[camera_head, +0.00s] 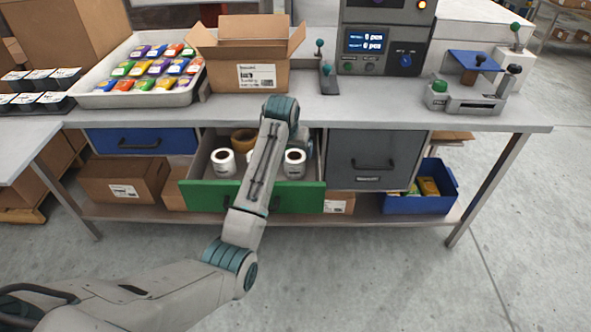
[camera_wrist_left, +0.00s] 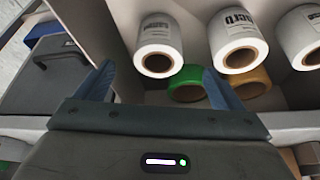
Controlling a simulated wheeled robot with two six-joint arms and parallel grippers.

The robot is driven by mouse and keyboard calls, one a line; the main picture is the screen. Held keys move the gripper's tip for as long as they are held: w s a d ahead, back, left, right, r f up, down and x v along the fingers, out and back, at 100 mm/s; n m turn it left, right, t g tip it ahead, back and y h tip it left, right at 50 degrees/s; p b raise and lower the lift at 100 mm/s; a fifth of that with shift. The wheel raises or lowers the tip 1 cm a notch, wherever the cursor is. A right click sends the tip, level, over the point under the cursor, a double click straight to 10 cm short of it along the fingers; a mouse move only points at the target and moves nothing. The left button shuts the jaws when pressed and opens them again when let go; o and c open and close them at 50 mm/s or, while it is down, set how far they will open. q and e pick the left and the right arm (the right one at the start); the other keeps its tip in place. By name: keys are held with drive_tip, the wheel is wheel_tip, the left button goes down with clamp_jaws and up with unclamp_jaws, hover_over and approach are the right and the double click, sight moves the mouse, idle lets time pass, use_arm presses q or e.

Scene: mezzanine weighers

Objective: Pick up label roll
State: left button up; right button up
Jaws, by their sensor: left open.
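White label rolls with dark cores stand in the open green-fronted drawer (camera_head: 300,200). In the head view, one white roll (camera_head: 223,163) is left of my arm and another white roll (camera_head: 295,163) is right of it. A brown roll (camera_head: 243,140) is behind. The left wrist view shows three white rolls, one (camera_wrist_left: 160,45) ahead between the fingers, another (camera_wrist_left: 237,40) beside it and a third (camera_wrist_left: 302,38) at the edge, plus a green roll (camera_wrist_left: 186,86) and a brown roll (camera_wrist_left: 250,84). My left gripper (camera_wrist_left: 157,75) is open and empty, apart from the rolls. In the head view my arm mostly hides it.
A closed grey drawer (camera_head: 372,155) is right of the open one, and a closed blue drawer (camera_head: 140,141) is left. The bench top (camera_head: 380,112) above holds an open carton (camera_head: 240,75), a tray (camera_head: 130,98) of colourful packets and a weigher (camera_head: 385,40). A blue bin (camera_head: 420,204) sits below.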

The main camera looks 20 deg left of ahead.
sight(295, 162)
use_arm(q)
drive_tip(key=x, duration=0.5)
drive_tip(key=shift+w+f, duration=0.15)
drive_tip(key=shift+f, duration=0.1)
drive_tip(key=shift+w+x, duration=0.2)
drive_tip(key=shift+x, duration=1.15)
drive_tip(key=shift+w+x, duration=0.2)
drive_tip(key=shift+x, duration=1.1)
drive_tip(key=shift+r, duration=0.2)
drive_tip(key=c, duration=1.1)
